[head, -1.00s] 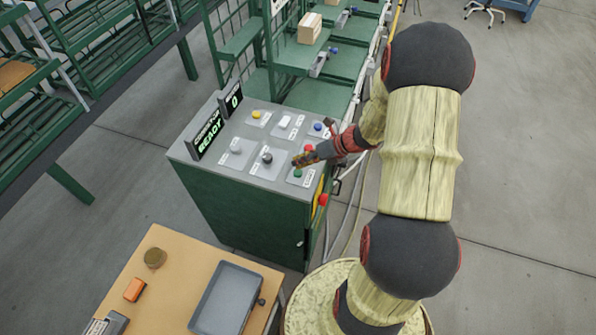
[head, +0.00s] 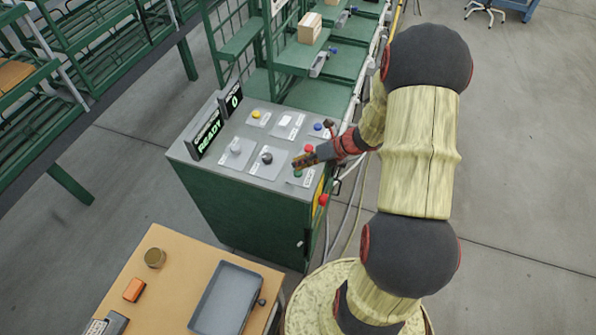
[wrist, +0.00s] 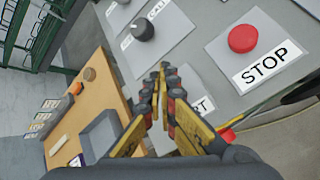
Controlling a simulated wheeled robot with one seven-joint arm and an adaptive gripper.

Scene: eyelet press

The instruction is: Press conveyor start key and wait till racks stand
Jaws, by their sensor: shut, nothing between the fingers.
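The control cabinet (head: 250,222) is green with a grey sloped top carrying several keys and knobs. A green key (head: 297,173) shows just under my gripper (head: 300,161) at the panel's front right. In the wrist view my gripper (wrist: 160,72) is shut and empty, and it covers most of a label ending in "RT". The green key is hidden there. The red STOP key (wrist: 243,38) is to the right of the fingers, apart from them. The display (head: 208,133) reads READY, and a smaller display (head: 234,99) reads 0. Contact with the green key cannot be told.
A black knob (head: 267,157) and a white-grey knob (head: 235,146) stand left of my gripper. A red button (head: 323,199) is on the cabinet's right side. Green racks and a conveyor with a cardboard box (head: 310,28) are behind. A table with a grey tray (head: 226,300) is in front.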

